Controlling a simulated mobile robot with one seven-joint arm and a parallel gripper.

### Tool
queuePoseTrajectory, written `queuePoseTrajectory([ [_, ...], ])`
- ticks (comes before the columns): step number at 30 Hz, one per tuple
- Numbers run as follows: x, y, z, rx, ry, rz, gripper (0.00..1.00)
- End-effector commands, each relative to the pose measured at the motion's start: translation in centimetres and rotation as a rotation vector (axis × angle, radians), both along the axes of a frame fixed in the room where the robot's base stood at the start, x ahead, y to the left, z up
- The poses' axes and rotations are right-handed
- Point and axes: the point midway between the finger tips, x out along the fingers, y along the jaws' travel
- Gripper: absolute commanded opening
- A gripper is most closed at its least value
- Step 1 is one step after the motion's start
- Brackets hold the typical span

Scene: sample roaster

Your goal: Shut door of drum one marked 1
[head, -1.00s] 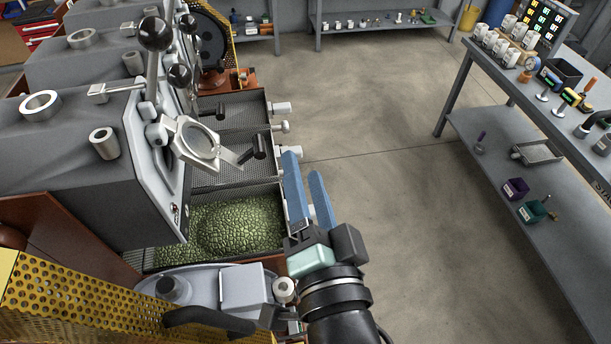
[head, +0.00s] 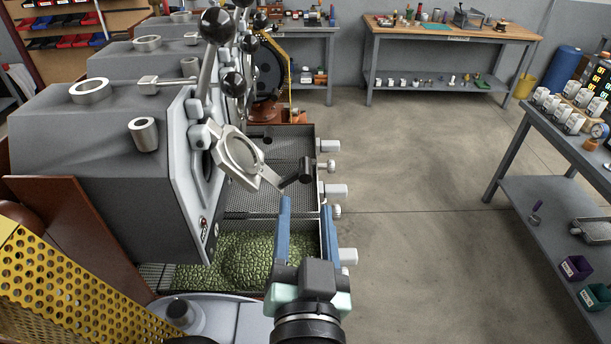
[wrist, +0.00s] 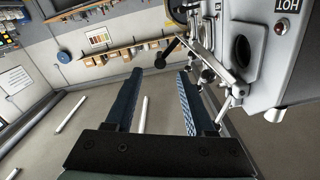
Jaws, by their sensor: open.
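The nearest roaster drum (head: 110,150) has a grey housing and a pale front plate. Its door (head: 241,153), a round window in a metal ring, stands swung out from the plate, with a black handle (head: 305,170) at its right. In the wrist view the drum's dark round opening (wrist: 241,51) shows uncovered, with the metal door linkage (wrist: 212,68) beside it. I cannot read a number 1 on the drum. My gripper (head: 305,203) is open and empty, its blue fingers pointing away from me, below and near the handle; no contact shows. It also shows in the wrist view (wrist: 158,73).
A tray of green beans (head: 240,260) lies below the drum, left of my gripper. Black-knobbed levers (head: 217,26) rise above the door. Further roasters stand behind. A yellow perforated guard (head: 60,285) is at lower left. The floor (head: 420,230) to the right is clear.

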Motion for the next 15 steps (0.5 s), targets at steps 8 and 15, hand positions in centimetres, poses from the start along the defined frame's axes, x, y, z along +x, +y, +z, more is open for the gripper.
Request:
queuePoseTrajectory([
  [8, 5.1, 0.0, 0.6, 0.001, -0.002, 0.000, 0.55],
  [15, 7.8, 0.0, 0.4, 0.002, -0.002, 0.000, 0.55],
])
